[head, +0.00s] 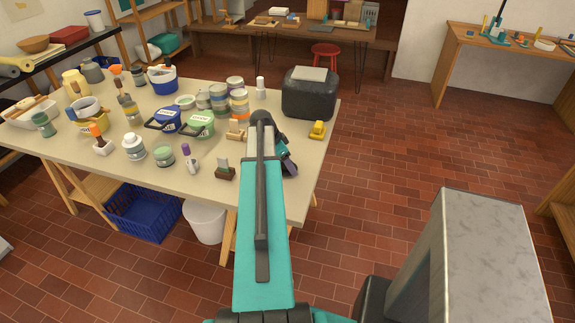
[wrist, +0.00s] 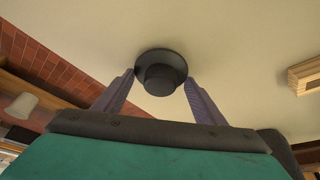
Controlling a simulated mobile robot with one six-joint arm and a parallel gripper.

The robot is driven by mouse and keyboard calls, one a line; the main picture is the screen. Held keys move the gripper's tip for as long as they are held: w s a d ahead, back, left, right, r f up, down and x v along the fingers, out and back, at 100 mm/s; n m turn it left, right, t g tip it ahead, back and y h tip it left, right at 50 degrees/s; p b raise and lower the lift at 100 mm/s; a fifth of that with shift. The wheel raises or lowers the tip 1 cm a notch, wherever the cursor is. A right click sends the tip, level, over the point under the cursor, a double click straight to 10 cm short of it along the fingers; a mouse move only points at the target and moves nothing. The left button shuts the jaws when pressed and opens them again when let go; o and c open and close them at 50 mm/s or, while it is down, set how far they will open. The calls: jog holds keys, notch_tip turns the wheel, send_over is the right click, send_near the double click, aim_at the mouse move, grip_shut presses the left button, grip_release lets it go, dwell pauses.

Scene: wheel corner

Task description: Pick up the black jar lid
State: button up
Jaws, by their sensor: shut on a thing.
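The black jar lid (wrist: 161,60) is a dark disc with a round knob on its near side, in the upper middle of the wrist view. My gripper (wrist: 159,80) has one purple-grey finger on each side of the lid and is shut on it. The pale tabletop lies behind the lid; I cannot tell whether the lid touches it. In the head view my gripper (head: 289,165) is partly hidden by my arm, over the right part of the table, and the lid cannot be made out.
The table (head: 262,198) holds several jars and tubs to the left. A black box-like container (head: 310,97) and a yellow object (head: 317,130) stand near the right edge. Open floor lies to the right.

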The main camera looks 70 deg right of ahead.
jog(key=shift+r, duration=0.2)
jog(key=shift+r+b, duration=0.9)
jog(key=shift+r, duration=0.65)
jog(key=s+a+b, duration=0.1)
jog(key=a, duration=0.3)
jog(key=s+a+b, duration=0.1)
jog(key=a, duration=0.3)
jog(key=s+a+r+b, duration=0.1)
jog(key=a, duration=0.4)
jog(key=shift+s+a+b, duration=0.1)
jog(key=shift+s+b, duration=0.1)
jog(key=shift+b, duration=1.3)
jog(key=b, duration=0.2)
jog(key=shift+a+b, duration=0.1)
jog(key=shift+b, duration=0.2)
jog(key=a+b, duration=0.1)
jog(key=b, duration=0.4)
jog(key=shift+s+a, duration=0.1)
jog(key=shift+s, duration=0.05)
jog(key=shift+s+a+r+b, duration=0.2)
jog(key=shift+a+b, duration=0.25)
jog(key=shift+b, duration=0.8)
jog(key=shift+w, duration=0.15)
